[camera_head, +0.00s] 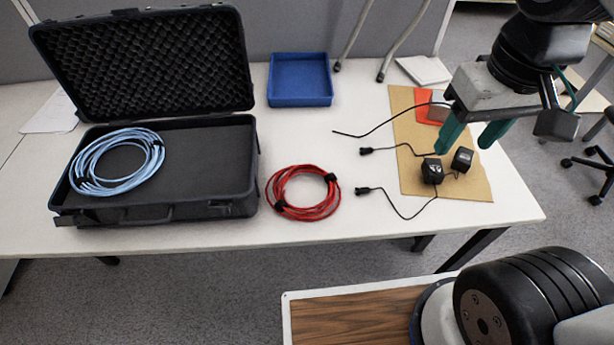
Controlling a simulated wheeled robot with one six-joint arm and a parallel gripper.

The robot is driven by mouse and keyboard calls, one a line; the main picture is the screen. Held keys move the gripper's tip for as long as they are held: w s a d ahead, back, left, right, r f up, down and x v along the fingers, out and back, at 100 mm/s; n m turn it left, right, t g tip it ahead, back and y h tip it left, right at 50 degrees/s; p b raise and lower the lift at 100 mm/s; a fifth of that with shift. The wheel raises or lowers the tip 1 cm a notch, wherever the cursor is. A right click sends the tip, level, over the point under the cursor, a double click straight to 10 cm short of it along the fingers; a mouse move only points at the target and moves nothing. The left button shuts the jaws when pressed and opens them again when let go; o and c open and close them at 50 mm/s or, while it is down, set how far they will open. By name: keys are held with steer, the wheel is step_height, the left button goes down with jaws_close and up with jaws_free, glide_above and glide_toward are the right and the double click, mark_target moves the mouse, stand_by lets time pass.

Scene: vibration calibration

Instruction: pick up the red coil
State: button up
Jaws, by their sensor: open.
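The red coil (286,205) is a loop of red cable with black ties. It lies flat on the white table, just right of the open black case. My gripper (466,140) is at the upper right with its two green fingers apart and nothing between them. It is above the brown board, well to the right of the red coil and apart from it. The coil is fully in view.
The open black case (205,165) holds a light blue coil (152,150). A blue tray (300,80) stands behind the red coil. Black sensors (432,171) with cables lie on the brown board (405,120). Bare table (345,230) lies around the coil's right side.

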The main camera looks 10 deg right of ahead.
steer(key=w+a+f+n, duration=0.3)
steer(key=w+a+f, duration=0.2)
steer(key=w+a, duration=0.25)
steer(key=n+g, duration=0.1)
steer(key=n, duration=0.5)
glide_above(288, 207)
step_height(288, 207, down, 20)
steer(key=shift+r, duration=0.15)
step_height(288, 207, down, 7)
steer(key=shift+f, duration=0.6)
jaws_close()
